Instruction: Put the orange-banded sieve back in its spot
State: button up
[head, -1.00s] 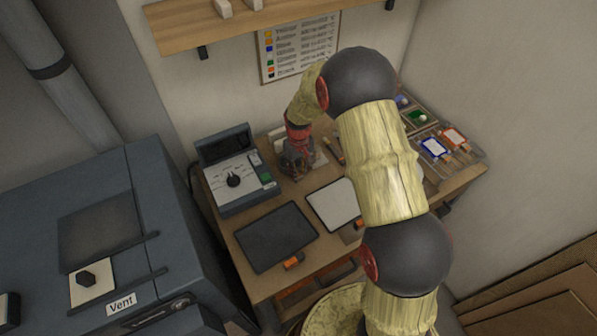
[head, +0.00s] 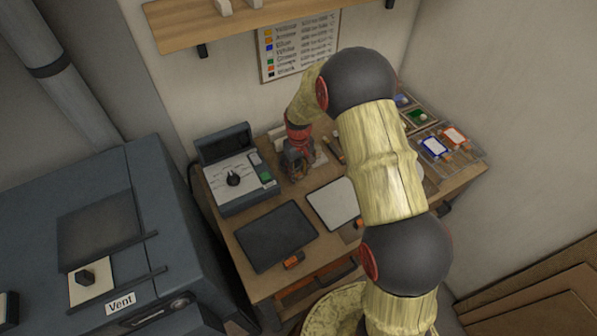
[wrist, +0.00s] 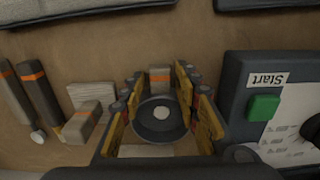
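The orange-banded sieve (wrist: 160,126) shows in the wrist view as a dark round pan with a pale centre. A pale block with an orange band (wrist: 160,76) stands at its far side; I cannot tell whether it is the sieve's handle. My gripper (wrist: 159,84) is open, its yellow-padded fingers on both sides of the sieve with gaps visible. In the head view, my gripper (head: 297,168) is low over the back of the workbench, right of the control box, and hides the sieve. I cannot tell which bare patch is the sieve's spot.
A control box with a green Start button (wrist: 263,107) stands close on the gripper's right in the wrist view. On the left are an orange-banded block (wrist: 82,123) and dark orange-banded tools (wrist: 38,88). A dark mat (head: 276,237) and a white sheet (head: 334,204) lie in front.

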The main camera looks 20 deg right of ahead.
jog(key=shift+o, duration=0.7)
notch_tip(320, 180, up, 12)
jog(key=s+r+t+b, duration=0.2)
jog(key=s+r, duration=0.3)
jog(key=s, duration=0.5)
jog(key=s+r+m+t+b, duration=0.1)
jog(key=s+r+b, duration=0.2)
jog(key=s, duration=0.7)
jog(key=s+r+m+t+b, duration=0.1)
jog(key=s+r+t+b, duration=0.1)
jog(key=s+r, duration=0.6)
jog(key=shift+s+a+t+b, duration=0.3)
jog(key=shift+s+a, duration=0.1)
jog(key=shift+s, duration=1.2)
